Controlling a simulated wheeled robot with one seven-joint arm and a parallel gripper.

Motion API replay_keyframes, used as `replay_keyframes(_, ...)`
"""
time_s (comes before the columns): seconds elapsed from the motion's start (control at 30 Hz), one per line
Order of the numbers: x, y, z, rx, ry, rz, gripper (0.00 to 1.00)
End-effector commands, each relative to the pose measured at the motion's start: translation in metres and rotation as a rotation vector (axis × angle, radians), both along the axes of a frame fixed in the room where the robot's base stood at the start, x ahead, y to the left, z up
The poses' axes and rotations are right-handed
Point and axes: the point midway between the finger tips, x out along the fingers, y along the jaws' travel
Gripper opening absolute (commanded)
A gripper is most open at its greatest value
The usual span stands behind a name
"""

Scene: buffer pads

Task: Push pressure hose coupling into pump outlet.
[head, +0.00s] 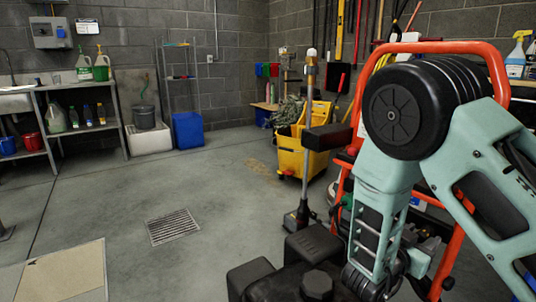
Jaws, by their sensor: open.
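An orange tubular frame (440,47) stands at the right in the head view, with dark machine parts (428,243) low inside it. It looks like the pressure washer. My teal and black arm covers much of it. I cannot make out the pump outlet or the hose coupling; they are hidden or too small to tell. My gripper does not show, so its place relative to the coupling cannot be seen.
A yellow mop bucket (291,160) stands behind and left of the frame. An upright pole (305,190) with a black block stands nearer. A floor drain (172,226), pale mat (65,275) and blue bin (188,130) are at left. The floor between is clear.

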Motion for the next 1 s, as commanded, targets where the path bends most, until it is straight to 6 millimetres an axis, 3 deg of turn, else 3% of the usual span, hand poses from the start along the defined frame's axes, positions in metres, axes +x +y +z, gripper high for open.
replay_keyframes(0.5,-0.0001,-0.0001,-0.0001,0.000,0.000,0.000,0.47)
replay_keyframes(0.7,-0.0001,-0.0001,0.0000,0.000,0.000,0.000,0.00)
replay_keyframes(1.0,-0.0017,0.0027,0.0004,0.000,0.000,0.001,0.00)
